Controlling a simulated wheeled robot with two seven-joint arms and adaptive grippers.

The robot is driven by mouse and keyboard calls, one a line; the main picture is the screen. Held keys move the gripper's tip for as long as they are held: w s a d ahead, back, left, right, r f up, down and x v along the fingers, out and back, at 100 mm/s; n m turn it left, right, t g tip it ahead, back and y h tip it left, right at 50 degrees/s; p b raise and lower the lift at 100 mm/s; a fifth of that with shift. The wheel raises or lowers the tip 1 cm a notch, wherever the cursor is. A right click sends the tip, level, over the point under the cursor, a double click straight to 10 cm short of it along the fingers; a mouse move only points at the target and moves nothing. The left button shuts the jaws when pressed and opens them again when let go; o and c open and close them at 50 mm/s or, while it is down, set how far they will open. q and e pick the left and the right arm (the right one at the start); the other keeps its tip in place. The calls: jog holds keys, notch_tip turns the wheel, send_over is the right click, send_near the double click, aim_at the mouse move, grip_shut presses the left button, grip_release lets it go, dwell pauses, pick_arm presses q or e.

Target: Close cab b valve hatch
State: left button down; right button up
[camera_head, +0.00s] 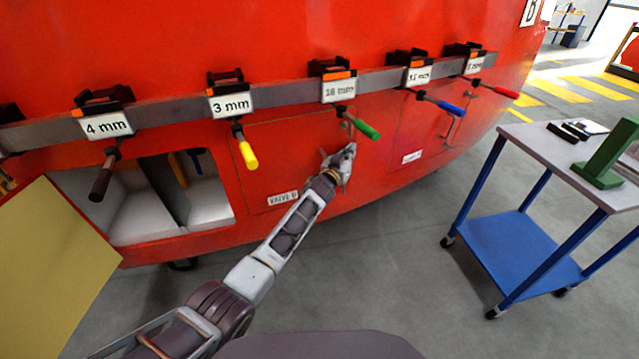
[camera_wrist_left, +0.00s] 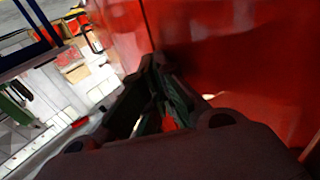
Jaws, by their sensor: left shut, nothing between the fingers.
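The cab's valve hatch (camera_head: 275,155) is a red panel in the lower red nose, with a small white label at its lower edge that seems to name valve B. It looks about flush with the body around it; a small gap cannot be ruled out. My left gripper (camera_head: 343,158) is shut and empty at the panel's right edge, below the green handle. I cannot tell if it touches the panel. In the left wrist view its dark fingers (camera_wrist_left: 160,110) point close to the red surface (camera_wrist_left: 235,75). My right gripper is not in view.
A grey rail (camera_head: 290,103) holds clamps with size labels and coloured handles above the hatch. Left of it is an open compartment (camera_head: 130,215) with a yellow panel (camera_head: 50,270). A blue trolley (camera_head: 525,250) stands at right, with clear floor before it.

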pick_arm(q)
jog(key=shift+w+a+r, duration=0.1)
jog(key=shift+a+r, duration=0.15)
jog(key=shift+a, duration=0.1)
jog(key=v, duration=1.2)
jog(key=shift+d+f, duration=0.25)
jog(key=shift+d, duration=0.05)
dwell(0.3)
jog(key=shift+f, duration=0.1)
dwell(0.3)
